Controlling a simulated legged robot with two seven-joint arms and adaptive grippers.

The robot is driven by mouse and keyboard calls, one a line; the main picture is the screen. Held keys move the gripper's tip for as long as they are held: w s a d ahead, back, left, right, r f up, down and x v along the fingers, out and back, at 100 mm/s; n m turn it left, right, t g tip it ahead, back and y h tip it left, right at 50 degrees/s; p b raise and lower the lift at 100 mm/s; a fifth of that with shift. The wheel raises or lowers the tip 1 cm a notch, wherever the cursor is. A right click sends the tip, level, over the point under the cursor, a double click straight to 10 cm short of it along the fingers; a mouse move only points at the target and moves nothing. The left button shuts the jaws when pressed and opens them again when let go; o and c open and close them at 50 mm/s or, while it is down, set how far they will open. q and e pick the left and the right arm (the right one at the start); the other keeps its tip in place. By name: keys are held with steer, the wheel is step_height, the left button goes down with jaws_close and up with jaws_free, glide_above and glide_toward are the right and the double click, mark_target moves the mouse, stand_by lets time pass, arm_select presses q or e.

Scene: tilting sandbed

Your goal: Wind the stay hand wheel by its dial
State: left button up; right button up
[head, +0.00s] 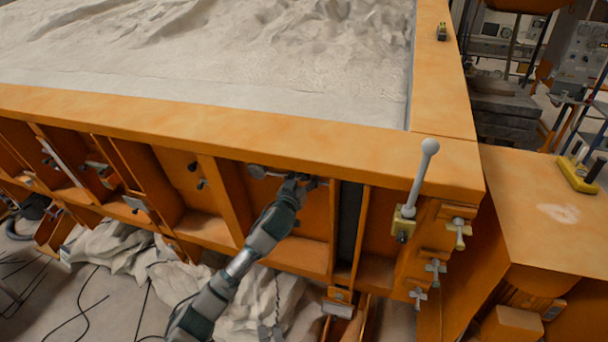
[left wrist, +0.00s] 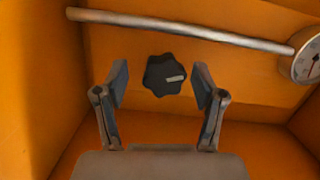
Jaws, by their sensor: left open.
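The hand wheel, a small black lobed knob with a pale pointer mark, shows in the left wrist view (left wrist: 165,76) against an orange panel. A round white dial gauge (left wrist: 308,62) with a dark needle is at the right edge, partly cut off. A silver rod (left wrist: 190,30) runs to it above the knob. My left gripper (left wrist: 162,82) is open, its two fingers on either side of the knob with gaps showing; contact cannot be made out. In the head view my left gripper (head: 302,184) reaches into a bay under the rim, and the knob is hidden there.
The orange sandbed rim (head: 230,125) overhangs the bay, with ribs on both sides. A lever with a white ball knob (head: 420,175) stands to the right, above several small clamp screws. Crumpled pale cloth (head: 125,250) and black cables lie on the floor below.

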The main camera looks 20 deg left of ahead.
arm_select(q)
steer(key=shift+w, duration=0.15)
steer(key=shift+a, duration=0.3)
arm_select(e)
steer(key=shift+a+r, duration=0.1)
arm_select(q)
steer(key=c, duration=1.1)
steer(key=shift+d, duration=0.1)
steer(key=shift+c, duration=0.2)
arm_select(e)
steer(key=shift+a, duration=0.4)
steer(key=shift+d, duration=0.15)
steer(key=shift+r, duration=0.15)
